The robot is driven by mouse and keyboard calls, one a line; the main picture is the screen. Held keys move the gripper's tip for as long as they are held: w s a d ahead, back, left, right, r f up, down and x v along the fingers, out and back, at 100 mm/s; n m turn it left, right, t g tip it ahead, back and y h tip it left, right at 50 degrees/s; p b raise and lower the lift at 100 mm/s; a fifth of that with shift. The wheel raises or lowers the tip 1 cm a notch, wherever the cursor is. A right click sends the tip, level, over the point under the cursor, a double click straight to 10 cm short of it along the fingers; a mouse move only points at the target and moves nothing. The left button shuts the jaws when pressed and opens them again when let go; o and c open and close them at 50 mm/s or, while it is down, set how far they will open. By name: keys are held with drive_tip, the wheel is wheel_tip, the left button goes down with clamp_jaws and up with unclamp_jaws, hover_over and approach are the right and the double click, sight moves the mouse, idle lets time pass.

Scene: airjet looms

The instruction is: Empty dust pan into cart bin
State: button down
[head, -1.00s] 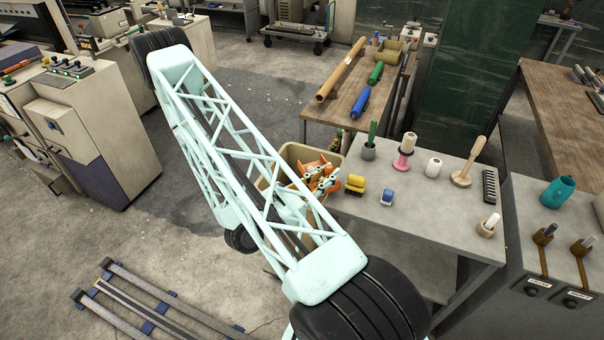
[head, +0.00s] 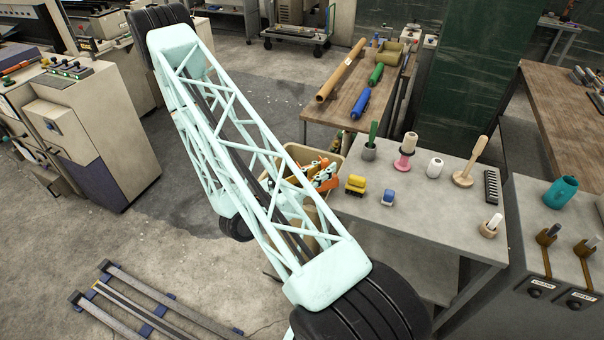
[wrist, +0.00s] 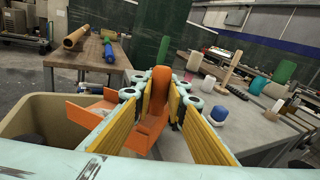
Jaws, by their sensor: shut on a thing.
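My gripper (wrist: 158,98) is shut on the orange handle of the dust pan (wrist: 152,100), with yellow pads on both sides of it. An orange part of the pan (wrist: 90,109) shows left of the fingers in the wrist view, tilted. The tan cart bin (wrist: 42,118) is at lower left there, beside and below the pan. In the head view my gripper (head: 325,178) and some orange show at the right side of the cart bin (head: 306,150), partly hidden by my arm. The pan's contents cannot be made out.
A grey table right of the bin holds a yellow object (head: 356,184), a small blue object (head: 388,197), a pink-based spool (head: 404,152) and a wooden-handled tool (head: 468,165). A wooden bench (head: 340,112) with tubes stands behind. Rails lie on the floor at lower left.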

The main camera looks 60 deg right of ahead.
drive_tip(key=shift+w+d+r+n+p, duration=0.1)
drive_tip(key=shift+w+d+n+p, duration=0.2)
drive_tip(key=shift+w+p, duration=0.15)
drive_tip(key=shift+w+d+f+b, duration=0.1)
drive_tip(key=shift+w+f+b, duration=0.1)
drive_tip(key=shift+b, duration=0.4)
drive_tip(key=shift+w+d+n+y+b, duration=0.35)
drive_tip(key=shift+w+b, duration=0.2)
drive_tip(key=shift+b, duration=2.75)
drive_tip(key=shift+w+d+f+b, duration=0.1)
drive_tip(key=shift+w+d+b, duration=0.1)
drive_tip(key=shift+b, duration=2.45)
drive_tip(key=shift+w+d+f+n, duration=0.1)
drive_tip(key=shift+w+d+n, duration=0.5)
drive_tip(key=shift+w, duration=0.2)
drive_tip(key=shift+w+d+r+y+p, duration=0.3)
drive_tip(key=shift+w+p, duration=0.15)
drive_tip(key=shift+p, duration=0.25)
drive_tip(key=shift+w+d+n+p, duration=0.15)
drive_tip(key=shift+w+n+p, duration=0.1)
drive_tip(key=shift+n+p, duration=0.15)
